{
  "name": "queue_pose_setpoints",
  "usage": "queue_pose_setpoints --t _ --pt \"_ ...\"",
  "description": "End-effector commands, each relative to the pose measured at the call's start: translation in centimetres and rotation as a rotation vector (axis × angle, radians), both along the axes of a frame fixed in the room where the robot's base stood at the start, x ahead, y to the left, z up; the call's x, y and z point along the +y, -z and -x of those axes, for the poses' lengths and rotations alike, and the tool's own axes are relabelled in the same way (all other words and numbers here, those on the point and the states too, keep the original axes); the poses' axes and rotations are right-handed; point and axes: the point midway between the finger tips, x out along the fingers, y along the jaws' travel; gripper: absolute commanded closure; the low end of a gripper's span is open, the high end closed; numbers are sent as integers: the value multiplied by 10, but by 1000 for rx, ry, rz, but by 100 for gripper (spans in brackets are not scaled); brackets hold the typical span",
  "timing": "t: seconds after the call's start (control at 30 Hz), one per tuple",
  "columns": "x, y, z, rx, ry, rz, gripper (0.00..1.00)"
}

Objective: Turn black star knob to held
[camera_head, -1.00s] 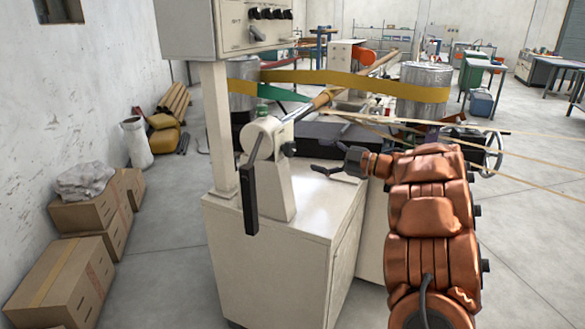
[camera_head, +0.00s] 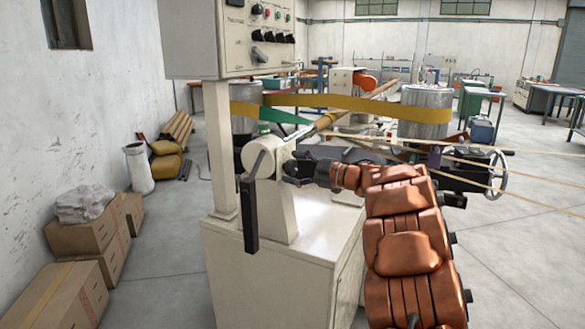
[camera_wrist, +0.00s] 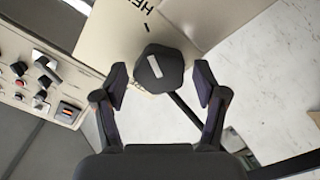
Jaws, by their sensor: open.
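The black star knob (camera_wrist: 158,66) shows in the wrist view as a dark, lobed knob with a white mark on its face. It sits on a cream machine face near partly cut-off dark lettering. My gripper (camera_wrist: 160,80) is open, with one finger to the left and one to the right of the knob, both apart from it in the picture. In the head view my gripper (camera_head: 291,171) is at the right side of the cream winder head (camera_head: 262,150). I cannot make out the knob there, as the gripper covers that area.
A black lever (camera_head: 250,215) hangs at the front of the winder head. A control panel (camera_head: 258,35) with several knobs stands above it. A yellow-brown band (camera_head: 330,103) and thin strands run behind my arm. Cardboard boxes (camera_head: 85,238) stand on the left floor.

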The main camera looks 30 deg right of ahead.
Motion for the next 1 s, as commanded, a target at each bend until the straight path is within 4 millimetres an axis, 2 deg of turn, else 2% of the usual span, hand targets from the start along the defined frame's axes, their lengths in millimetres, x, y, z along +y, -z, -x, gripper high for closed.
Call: queue_pose_setpoints --t 0.4,0.9,1.0 --pt "4 0 -7 0 0 0 30" --pt "4 0 -6 0 0 0 82" --pt "4 0 -6 0 0 0 89"
